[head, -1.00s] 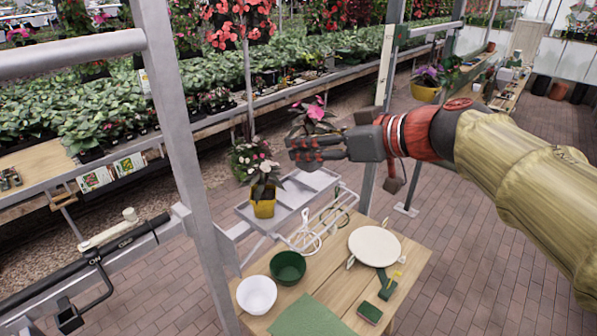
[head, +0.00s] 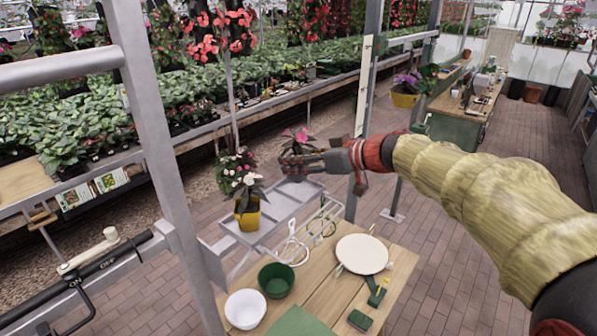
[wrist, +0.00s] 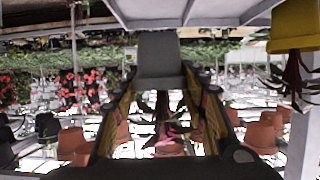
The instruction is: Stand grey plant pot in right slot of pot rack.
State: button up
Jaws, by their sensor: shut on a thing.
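The grey plant pot (wrist: 158,58) is held between the two fingers of my gripper (head: 286,163) and shows upside down in the wrist view. Its pink-flowered plant (head: 300,138) rises behind the fingers in the head view, where the fingers hide the pot. The pot rack (head: 266,236) is a grey metal tray with raised dividers. My gripper is over its far right end. The rack's underside or surface (wrist: 225,12) spans the top of the wrist view. I cannot tell whether the pot touches it. The right slot is partly hidden by my gripper.
A yellow pot (head: 247,217) with white flowers stands in the rack's left part. A wooden table (head: 399,262) in front holds a white bowl (head: 245,309), a green bowl (head: 276,279) and a round cream plate (head: 362,254). A metal post (head: 362,120) stands close behind my gripper.

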jog(key=shift+w+d+f, duration=0.1)
jog(key=shift+w+f, duration=0.15)
jog(key=shift+f, duration=1.6)
jog(key=shift+f, duration=0.15)
jog(key=o, duration=1.3)
jog(key=shift+c, duration=0.2)
jog(key=shift+d+r, duration=0.15)
jog(key=shift+r, duration=0.05)
jog(key=v, duration=1.1)
jog(key=shift+s+d+r+b, duration=0.15)
jog(key=shift+s+r+b, duration=0.05)
jog(key=shift+r+b, duration=0.1)
